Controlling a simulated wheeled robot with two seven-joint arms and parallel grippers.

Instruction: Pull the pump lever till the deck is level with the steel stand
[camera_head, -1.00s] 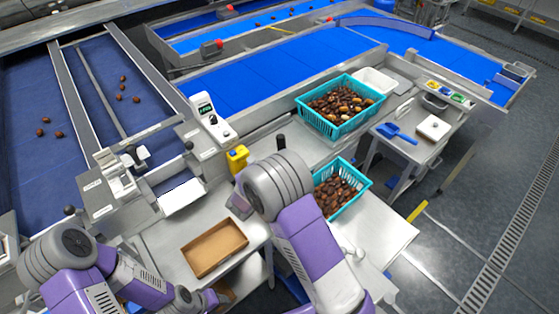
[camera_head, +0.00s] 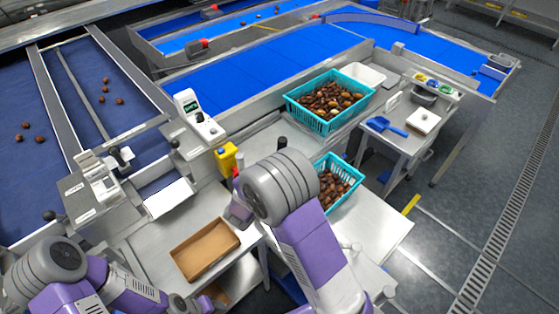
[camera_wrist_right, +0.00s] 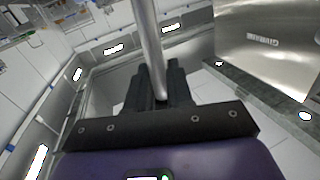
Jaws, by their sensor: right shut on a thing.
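In the right wrist view a bare steel rod (camera_wrist_right: 148,45), which looks like the pump lever, runs down between the dark fingers of my right gripper (camera_wrist_right: 155,80), which are shut on it. In the head view my right arm hides that gripper and the grip. A bare steel surface (camera_head: 383,232), which seems to be the deck, lies right of my right arm, by a teal crate of dates (camera_head: 343,203). A steel stand (camera_head: 393,149) with a blue scoop is beyond it; the height difference is hard to judge. My left arm is at the lower left; its fingers cannot be made out.
A second teal crate of dates (camera_head: 324,122) stands behind the first. A cardboard tray (camera_head: 188,274) lies on a steel table left of my right arm. Blue belts (camera_head: 260,68) fill the back. Grey floor is clear at right.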

